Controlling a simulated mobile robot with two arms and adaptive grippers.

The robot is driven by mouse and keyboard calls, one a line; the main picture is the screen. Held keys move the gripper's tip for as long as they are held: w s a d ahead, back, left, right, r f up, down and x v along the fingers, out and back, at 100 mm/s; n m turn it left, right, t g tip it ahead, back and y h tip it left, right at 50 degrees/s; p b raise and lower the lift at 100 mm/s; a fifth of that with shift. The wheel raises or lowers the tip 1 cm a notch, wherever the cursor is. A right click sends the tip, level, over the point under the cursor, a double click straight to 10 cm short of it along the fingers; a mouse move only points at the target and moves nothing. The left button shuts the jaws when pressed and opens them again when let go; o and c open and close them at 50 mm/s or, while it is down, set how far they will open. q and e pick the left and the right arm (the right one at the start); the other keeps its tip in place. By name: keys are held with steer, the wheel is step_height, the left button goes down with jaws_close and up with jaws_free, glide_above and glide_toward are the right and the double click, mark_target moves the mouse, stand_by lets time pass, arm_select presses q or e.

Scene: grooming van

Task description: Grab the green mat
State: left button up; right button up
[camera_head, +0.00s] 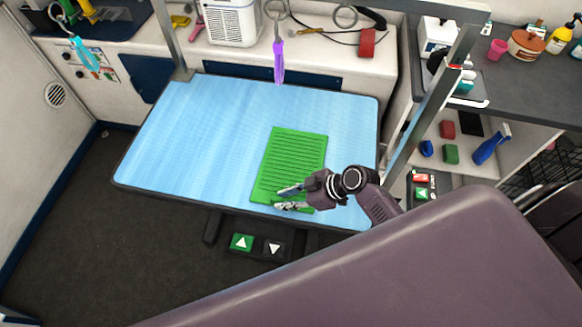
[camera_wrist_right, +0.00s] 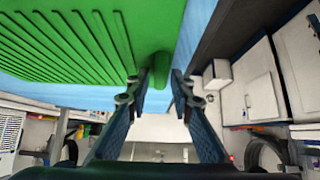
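The green mat (camera_head: 290,165) is a ribbed rectangle lying on the blue tabletop (camera_head: 190,140), towards its right side and front edge. My right gripper (camera_head: 290,198) is over the front part of the mat, near its front edge, with its two fingers apart. In the right wrist view the mat (camera_wrist_right: 70,40) fills the upper left, and the open fingers (camera_wrist_right: 160,90) have a rounded green edge between and just beyond their tips. I cannot tell whether a finger touches the mat. My left gripper is not in view.
A metal post (camera_head: 425,105) rises at the table's right corner. A purple strap (camera_head: 278,60) hangs above the table's back edge. Up and down buttons (camera_head: 258,245) sit below the front edge. The table's left half is clear. Shelves with bottles (camera_head: 490,145) stand at the right.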

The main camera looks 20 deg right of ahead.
jaws_close()
